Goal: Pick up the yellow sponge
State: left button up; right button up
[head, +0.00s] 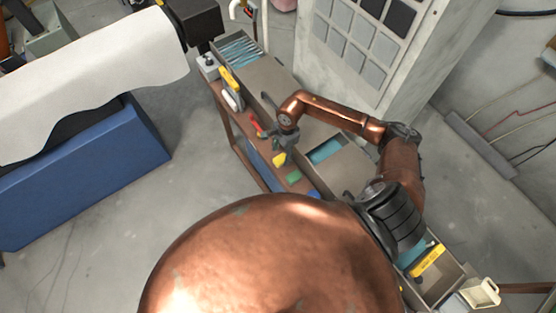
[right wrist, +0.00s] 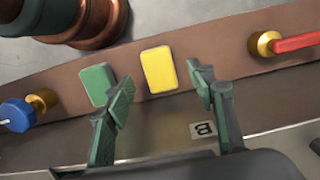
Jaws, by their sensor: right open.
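The yellow sponge (right wrist: 159,69) lies flat on the brown shelf in the right wrist view, and shows small in the head view (head: 279,159). My right gripper (right wrist: 163,82) is open and empty. Its two dark green fingers are spread to either side of the sponge, with the sponge centred between and just beyond the fingertips. I cannot tell how high the fingers are above the shelf. In the head view the right gripper (head: 282,148) hangs just beside the yellow sponge. My left gripper is not in view.
A green sponge (right wrist: 97,83) lies close to the left finger. A blue knob (right wrist: 17,115) and a red-handled valve (right wrist: 295,43) flank the sponges along the shelf (right wrist: 225,50). A bench with teal-lined bins (head: 327,150) runs behind. A blue block (head: 90,175) stands left.

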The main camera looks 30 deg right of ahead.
aim_at(281, 158)
notch_tip(281, 158, down, 2)
jog(key=shift+s+f+p, duration=0.15)
jog(key=shift+p, duration=0.2)
jog(key=shift+a+f, duration=0.1)
jog(key=shift+f, duration=0.35)
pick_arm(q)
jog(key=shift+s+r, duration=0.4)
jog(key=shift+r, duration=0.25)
pick_arm(e)
jog(key=c, duration=1)
jog(key=shift+r, duration=0.1)
jog(key=shift+c, duration=0.2)
jog(key=shift+r, duration=0.5)
jog(key=s+a+r+b, duration=0.5)
jog(key=s+a+r, duration=0.1)
jog(key=s+r, duration=0.65)
pick_arm(q)
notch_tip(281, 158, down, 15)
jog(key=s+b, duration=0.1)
jog(key=b, duration=0.9)
pick_arm(e)
jog(key=w+f+n+g+h, duration=0.1)
jog(key=w+n, duration=0.9)
jog(key=n, duration=0.7)
jog(key=shift+w+a+f, duration=0.25)
jog(key=shift+w+f, duration=0.1)
